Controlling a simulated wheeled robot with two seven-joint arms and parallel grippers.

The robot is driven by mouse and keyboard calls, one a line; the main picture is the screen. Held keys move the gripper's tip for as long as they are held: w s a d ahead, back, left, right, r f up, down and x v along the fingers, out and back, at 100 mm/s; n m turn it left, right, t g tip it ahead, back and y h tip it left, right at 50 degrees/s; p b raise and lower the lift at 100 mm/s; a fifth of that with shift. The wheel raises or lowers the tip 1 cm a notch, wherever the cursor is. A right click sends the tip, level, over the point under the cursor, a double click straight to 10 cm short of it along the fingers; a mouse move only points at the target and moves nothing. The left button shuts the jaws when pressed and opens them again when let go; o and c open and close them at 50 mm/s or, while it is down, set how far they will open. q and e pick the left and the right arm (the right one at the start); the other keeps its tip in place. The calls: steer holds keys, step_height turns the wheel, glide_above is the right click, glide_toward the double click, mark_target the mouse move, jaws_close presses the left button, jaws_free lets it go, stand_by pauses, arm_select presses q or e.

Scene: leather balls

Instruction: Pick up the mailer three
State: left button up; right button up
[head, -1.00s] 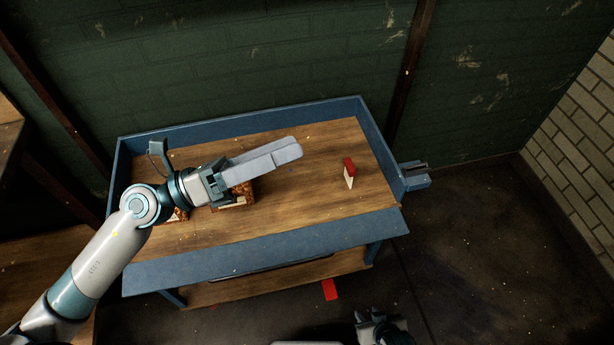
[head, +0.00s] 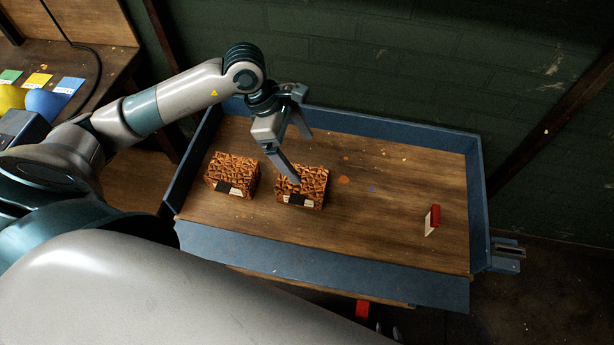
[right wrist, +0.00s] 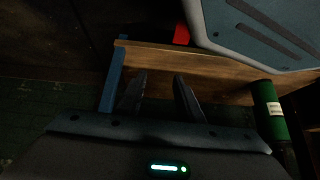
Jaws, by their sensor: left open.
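Two brown patterned boxes with small black-and-pale labels stand on the wooden bench top: a left box (head: 232,175) and a right box (head: 302,187). I cannot read the labels, so I cannot tell which one is mailer three. My left gripper (head: 302,158) is open and empty over the right box. One fingertip overlaps that box's top edge in the picture; I cannot tell whether it touches. My right gripper (right wrist: 160,76) shows in the right wrist view with its fingers apart and nothing between them, low near a wooden board.
The bench has a blue rim (head: 400,138). Yellow and blue balls (head: 45,101) lie on a left table. The right wrist view shows a green cylinder (right wrist: 270,112) and a red piece (right wrist: 181,35).

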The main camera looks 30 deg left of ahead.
mark_target(320, 182)
arm_select(q)
steer(key=shift+s, duration=0.1)
steer(key=shift+d, duration=0.1)
arm_select(e)
steer(key=shift+s, duration=0.1)
arm_select(q)
steer(key=p+x, duration=0.3)
steer(key=x, duration=0.9)
steer(key=shift+d, duration=0.15)
steer(key=shift+f, duration=0.1)
steer(key=shift+d+f, duration=0.2)
steer(key=shift+f, duration=0.05)
steer(key=p+x, duration=0.2)
steer(key=x, duration=0.2)
steer(key=shift+d+f, duration=0.1)
steer(key=shift+d, duration=0.15)
arm_select(e)
steer(key=s+d+f+g, duration=0.2)
steer(key=s+d, duration=0.1)
steer(key=s, duration=0.5)
steer(key=s+d+f+g+h, duration=0.1)
steer(key=s+d+f+g, duration=0.1)
steer(key=s, duration=0.6)
steer(key=shift+d+f+g+h, duration=0.2)
steer(key=shift+d+g+h, duration=0.15)
steer(key=shift+d, duration=0.55)
arm_select(q)
steer(key=shift+c, duration=0.6)
arm_select(e)
steer(key=shift+w, duration=0.2)
